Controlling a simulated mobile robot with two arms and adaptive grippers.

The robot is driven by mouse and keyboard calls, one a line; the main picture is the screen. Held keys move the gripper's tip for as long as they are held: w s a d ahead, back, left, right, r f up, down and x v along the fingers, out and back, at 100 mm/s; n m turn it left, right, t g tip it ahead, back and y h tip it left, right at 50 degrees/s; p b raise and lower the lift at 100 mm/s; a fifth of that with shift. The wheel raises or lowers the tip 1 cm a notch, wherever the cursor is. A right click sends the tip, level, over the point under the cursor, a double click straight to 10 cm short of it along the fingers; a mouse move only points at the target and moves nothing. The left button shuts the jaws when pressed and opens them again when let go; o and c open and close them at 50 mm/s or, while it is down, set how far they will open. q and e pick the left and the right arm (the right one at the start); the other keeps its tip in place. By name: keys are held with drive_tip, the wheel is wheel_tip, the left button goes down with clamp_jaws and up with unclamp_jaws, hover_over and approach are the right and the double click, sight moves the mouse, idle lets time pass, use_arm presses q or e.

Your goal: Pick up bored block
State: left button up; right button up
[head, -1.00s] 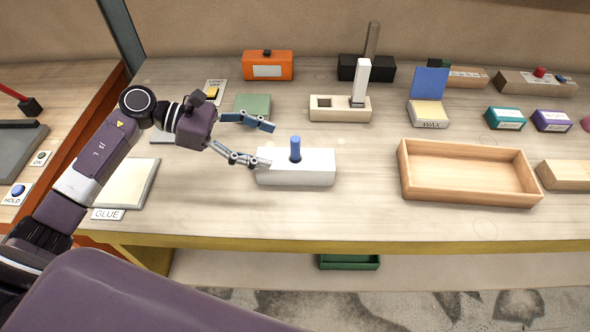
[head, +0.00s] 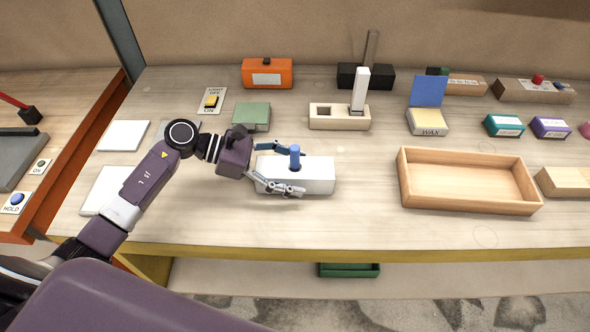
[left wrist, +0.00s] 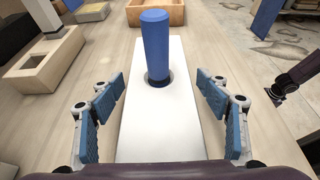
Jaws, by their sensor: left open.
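The bored block is a white block (head: 318,186) on the bench, with a blue peg (head: 295,155) standing upright in its round hole. In the left wrist view the white block (left wrist: 150,125) runs away from me down the middle, and the blue peg (left wrist: 156,45) rises from a dark-rimmed hole. My left gripper (head: 284,171) is open at the block's left end, one finger on each long side. In the left wrist view my left gripper (left wrist: 160,97) shows gaps between its blue pads and the block. A dark purple part at the right edge there looks like my other arm.
A wooden block (head: 328,122) with a square hole and a white upright piece stands behind. An empty wooden tray (head: 470,201) lies to the right. A green block (head: 251,115) and an orange box (head: 267,74) stand behind my left arm. The bench front is clear.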

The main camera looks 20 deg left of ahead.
use_arm(q)
drive_tip(key=shift+w, duration=0.1)
drive_tip(key=shift+c, duration=0.6)
drive_tip(key=c, duration=1.4)
drive_tip(key=shift+c, duration=0.2)
